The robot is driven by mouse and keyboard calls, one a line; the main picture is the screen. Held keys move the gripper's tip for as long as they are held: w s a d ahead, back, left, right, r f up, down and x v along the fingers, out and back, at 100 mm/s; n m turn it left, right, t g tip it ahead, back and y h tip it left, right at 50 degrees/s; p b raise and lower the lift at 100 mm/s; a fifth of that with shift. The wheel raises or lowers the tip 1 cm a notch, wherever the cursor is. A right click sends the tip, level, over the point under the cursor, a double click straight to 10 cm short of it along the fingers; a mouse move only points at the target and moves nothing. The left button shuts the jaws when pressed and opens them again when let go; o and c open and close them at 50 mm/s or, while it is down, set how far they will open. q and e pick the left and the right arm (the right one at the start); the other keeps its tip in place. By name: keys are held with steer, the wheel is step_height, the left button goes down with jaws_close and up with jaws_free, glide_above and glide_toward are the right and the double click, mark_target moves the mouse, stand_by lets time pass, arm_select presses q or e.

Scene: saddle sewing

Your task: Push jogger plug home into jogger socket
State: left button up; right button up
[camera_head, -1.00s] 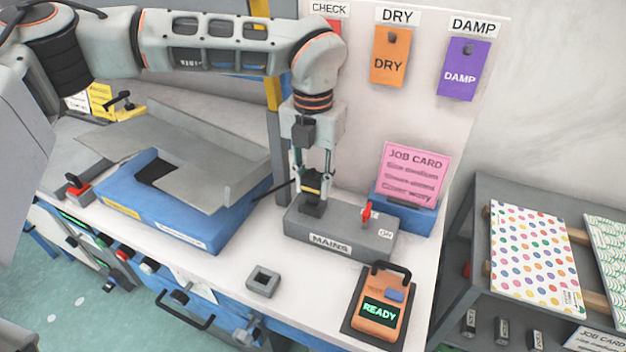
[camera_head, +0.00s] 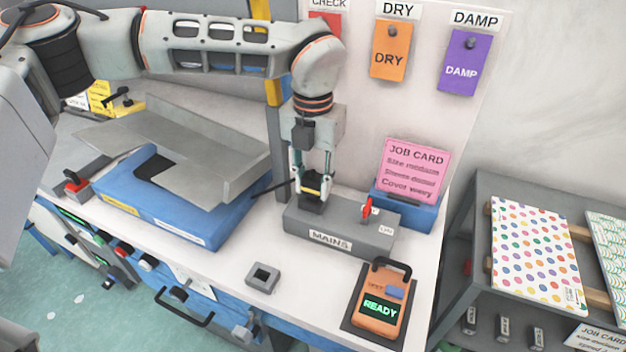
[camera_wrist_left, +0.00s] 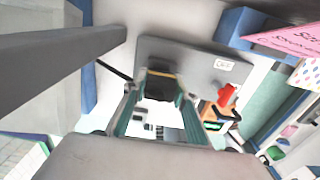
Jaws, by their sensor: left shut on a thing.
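The jogger plug (camera_head: 311,190), dark with a yellow band, stands upright between the fingers of my left gripper (camera_head: 312,186). The gripper points down and is shut on the plug. The plug is at the left part of the grey MAINS box (camera_head: 375,238), over a dark block that looks like the jogger socket (camera_head: 312,206). I cannot tell how deep the plug sits, because the fingers and plug hide the joint. In the left wrist view the dark plug (camera_wrist_left: 160,86) shows between the fingertips, against the grey box. My right gripper is not in view.
The blue jogger base (camera_head: 140,205) with its tilted grey tray (camera_head: 205,165) stands left, a dark cable running from it toward the plug. A red switch (camera_head: 367,207) is on the box. The pink job card (camera_head: 414,172) stands behind right; an orange READY device (camera_head: 380,305) lies in front.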

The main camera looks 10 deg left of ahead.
arm_select(q)
steer(key=shift+f+b, duration=0.3)
steer(key=shift+f, duration=0.55)
steer(key=o, duration=1.3)
steer(key=shift+o, duration=0.2)
step_height(320, 180, up, 12)
steer(key=shift+r, duration=0.1)
steer(key=shift+s, duration=0.1)
